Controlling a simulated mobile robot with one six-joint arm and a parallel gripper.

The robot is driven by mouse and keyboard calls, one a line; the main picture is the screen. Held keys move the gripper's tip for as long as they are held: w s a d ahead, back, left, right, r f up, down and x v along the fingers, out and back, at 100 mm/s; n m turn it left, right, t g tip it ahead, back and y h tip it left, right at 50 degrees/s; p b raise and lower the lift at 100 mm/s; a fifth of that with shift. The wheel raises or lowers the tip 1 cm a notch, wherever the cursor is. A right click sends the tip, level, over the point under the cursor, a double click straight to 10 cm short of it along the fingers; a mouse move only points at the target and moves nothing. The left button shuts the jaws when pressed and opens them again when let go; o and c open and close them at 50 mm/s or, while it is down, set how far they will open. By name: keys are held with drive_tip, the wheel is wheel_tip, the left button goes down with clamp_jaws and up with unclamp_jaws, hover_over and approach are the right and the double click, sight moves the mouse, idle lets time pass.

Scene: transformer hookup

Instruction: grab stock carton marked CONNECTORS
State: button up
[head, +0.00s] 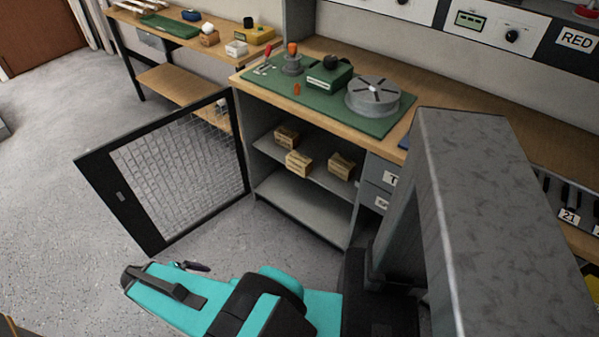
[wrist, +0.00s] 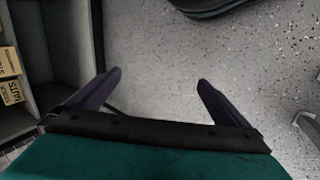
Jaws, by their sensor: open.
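Three small tan cartons stand on the upper shelf of the open cabinet in the head view: one at the back left (head: 286,137), one at the front (head: 299,163) and one at the right (head: 342,166). Their labels are too small there to tell which is marked CONNECTORS. Two cartons show at the left edge of the wrist view, an upper one (wrist: 9,62) and a lower one (wrist: 12,91); the lower label seems to read NUTS. My gripper (wrist: 158,80) is open and empty over the floor, outside the cabinet. Its fingers (head: 192,266) show small in the head view.
The cabinet's mesh door (head: 180,165) stands open at the left. The lower shelf (head: 305,207) is bare. The floor (head: 50,180) at left is clear.

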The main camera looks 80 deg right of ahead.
drive_tip(key=d+f+m+h+b, duration=0.35)
drive_tip(key=d+b, duration=0.55)
drive_tip(key=d, duration=0.6)
drive_tip(key=m+g+h+b, duration=0.65)
drive_tip(key=m+b, duration=0.65)
drive_tip(key=b, duration=1.5)
approach(295, 166)
drive_tip(key=s+d+f+t+h, duration=0.1)
drive_tip(key=d+f, duration=0.1)
drive_tip(key=shift+s+d+r+m+h, duration=0.1)
drive_tip(key=shift+s+r+m+h, duration=0.2)
drive_tip(key=shift+s+r, duration=0.3)
drive_tip(key=shift+d+b, duration=0.1)
drive_tip(key=shift+b, duration=0.2)
drive_tip(key=b+x, duration=0.2)
drive_tip(key=x, duration=0.5)
drive_tip(key=shift+s+d+f, duration=0.1)
drive_tip(key=shift+s+d, duration=0.1)
drive_tip(key=shift+d, duration=0.15)
drive_tip(key=shift+s+d, duration=0.15)
drive_tip(key=shift+d, duration=0.1)
